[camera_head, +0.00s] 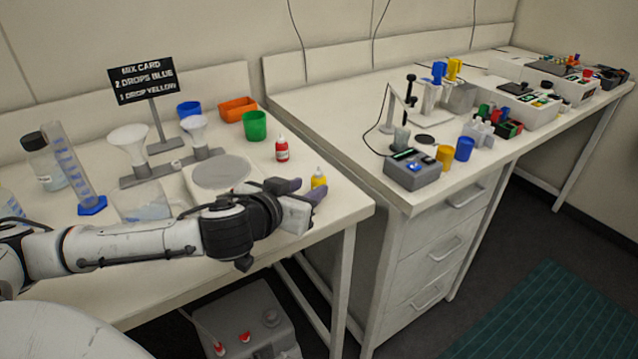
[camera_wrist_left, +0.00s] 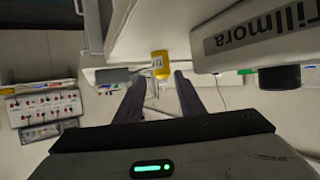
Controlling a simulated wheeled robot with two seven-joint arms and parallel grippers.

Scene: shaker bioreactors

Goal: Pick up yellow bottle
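The small yellow bottle (camera_head: 319,179) stands on the white bench near its right front corner, its lower part partly hidden by my gripper. In the left wrist view the yellow bottle (camera_wrist_left: 160,64) shows between and just beyond the fingertips. My left gripper (camera_head: 302,189) is low over the bench with its two dark fingers apart, one on each side of the line to the bottle. The left wrist view shows this gripper (camera_wrist_left: 158,77) open with nothing held. Contact with the bottle cannot be made out. My right gripper is not in view.
A red bottle (camera_head: 281,149) stands behind the yellow one. A green cup (camera_head: 255,126), an orange tray (camera_head: 238,109) and a round plate (camera_head: 221,172) are farther left. The bench edge is close on the right, with a gap before the second bench (camera_head: 330,113).

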